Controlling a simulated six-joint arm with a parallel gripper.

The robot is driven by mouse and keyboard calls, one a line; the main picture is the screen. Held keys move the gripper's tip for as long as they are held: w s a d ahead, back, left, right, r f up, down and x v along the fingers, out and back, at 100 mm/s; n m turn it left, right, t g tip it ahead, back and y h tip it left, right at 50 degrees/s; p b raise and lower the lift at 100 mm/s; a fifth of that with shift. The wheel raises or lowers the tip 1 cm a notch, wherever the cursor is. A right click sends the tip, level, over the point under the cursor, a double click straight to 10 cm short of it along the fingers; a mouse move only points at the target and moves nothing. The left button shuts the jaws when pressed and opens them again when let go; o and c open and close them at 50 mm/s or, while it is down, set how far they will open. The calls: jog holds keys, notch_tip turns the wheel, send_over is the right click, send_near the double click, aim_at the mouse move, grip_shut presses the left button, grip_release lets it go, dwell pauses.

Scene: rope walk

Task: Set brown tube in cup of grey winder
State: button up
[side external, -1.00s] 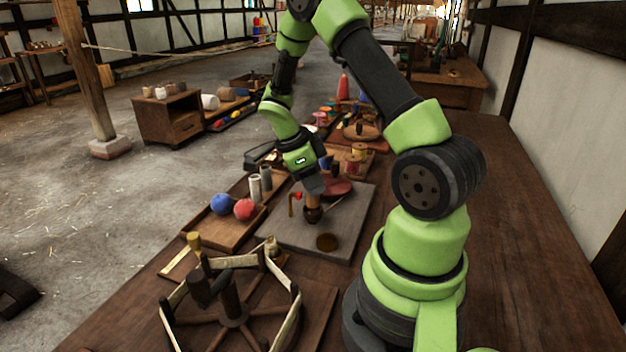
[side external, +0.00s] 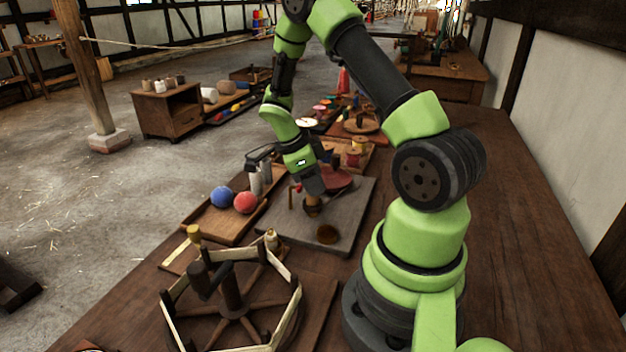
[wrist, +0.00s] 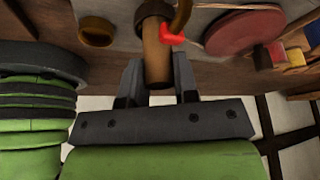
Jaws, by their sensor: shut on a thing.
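My gripper (side external: 314,189) is shut on the brown tube (side external: 312,199), which stands about upright under the fingers. In the wrist view the tube (wrist: 157,62) sits between the two fingers. Its far end meets the dark brown cup (side external: 312,211) on the grey winder (side external: 285,228); the cup's rim also shows in the wrist view (wrist: 152,9). The tube's end seems to be at or inside the cup mouth, but how deep it sits is hidden. A bent brown arm with a red tip (wrist: 172,36) stands close beside the tube.
A dark round piece (side external: 327,234) and a red disc (side external: 336,179) are on the winder's board. A wooden tray (side external: 222,226) with blue and red balls and pale tubes lies left. A spoked wooden reel (side external: 233,312) stands in front. The bench right of my base is clear.

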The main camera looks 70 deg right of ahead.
jog(key=shift+f, duration=0.1)
jog(key=o, duration=1.2)
jog(key=shift+r, duration=4)
